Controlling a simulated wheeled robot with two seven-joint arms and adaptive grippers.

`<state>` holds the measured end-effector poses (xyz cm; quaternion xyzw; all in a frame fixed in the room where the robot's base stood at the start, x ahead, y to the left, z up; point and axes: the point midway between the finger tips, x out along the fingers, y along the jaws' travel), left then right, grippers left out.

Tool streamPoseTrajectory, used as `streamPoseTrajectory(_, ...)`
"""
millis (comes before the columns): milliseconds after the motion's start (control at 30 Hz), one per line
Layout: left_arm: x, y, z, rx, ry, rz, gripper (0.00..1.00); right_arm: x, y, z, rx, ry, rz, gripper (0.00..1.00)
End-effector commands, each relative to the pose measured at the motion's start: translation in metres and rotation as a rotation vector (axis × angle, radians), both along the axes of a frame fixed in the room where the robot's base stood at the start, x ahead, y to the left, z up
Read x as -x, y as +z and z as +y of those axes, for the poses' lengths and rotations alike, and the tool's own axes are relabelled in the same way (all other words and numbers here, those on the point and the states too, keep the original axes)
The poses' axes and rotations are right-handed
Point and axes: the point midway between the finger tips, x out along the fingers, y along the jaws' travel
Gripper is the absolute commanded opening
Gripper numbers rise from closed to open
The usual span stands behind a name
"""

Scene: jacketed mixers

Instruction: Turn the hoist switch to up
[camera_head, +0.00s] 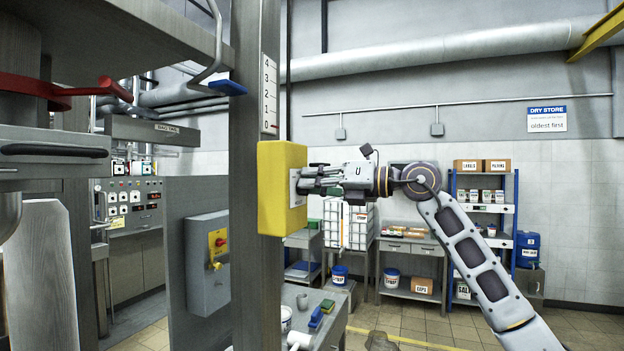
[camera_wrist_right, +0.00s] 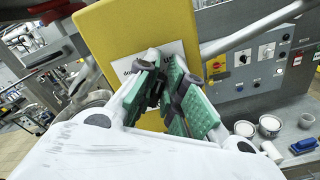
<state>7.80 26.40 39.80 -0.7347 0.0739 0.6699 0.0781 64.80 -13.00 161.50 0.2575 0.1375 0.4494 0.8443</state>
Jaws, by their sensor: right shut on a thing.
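The yellow hoist switch box (camera_head: 282,190) is fixed to a grey upright post (camera_head: 246,120). In the right wrist view the box (camera_wrist_right: 120,30) fills the upper middle, with a pale label plate (camera_wrist_right: 183,48) on its face. My right gripper (camera_head: 303,180) reaches in from the right, level, with its fingertips at the face of the box. In the wrist view its green-padded fingers (camera_wrist_right: 166,80) are closed together in front of the plate, on the hoist switch. The fingers hide most of the switch, so I cannot tell its setting. My left gripper is not in view.
A numbered scale (camera_head: 269,95) is on the post above the box. A blue-ended lever (camera_head: 228,87) sticks out at upper left. A grey cabinet with a red and yellow switch (camera_head: 217,240) stands left of the post. Shelving (camera_head: 484,210) is at the back right.

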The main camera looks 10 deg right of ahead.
Motion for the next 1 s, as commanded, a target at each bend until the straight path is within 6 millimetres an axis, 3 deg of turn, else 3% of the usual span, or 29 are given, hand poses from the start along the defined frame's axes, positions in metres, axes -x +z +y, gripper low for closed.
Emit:
streamPoseTrajectory(400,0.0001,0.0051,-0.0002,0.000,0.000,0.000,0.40,-0.0023,-0.0009,-0.0025,-0.108,-0.002,0.155,0.00)
streamPoseTrajectory(900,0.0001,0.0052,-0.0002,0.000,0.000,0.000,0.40,-0.0027,-0.0012,-0.0028,-0.119,-0.002,0.172,0.00)
streamPoseTrajectory(933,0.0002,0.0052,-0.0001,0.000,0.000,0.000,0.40,-0.0027,-0.0012,-0.0028,-0.119,-0.002,0.172,0.14)
streamPoseTrajectory(1000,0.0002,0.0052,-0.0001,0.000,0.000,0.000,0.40,-0.0027,-0.0013,-0.0027,-0.119,-0.002,0.172,0.23)
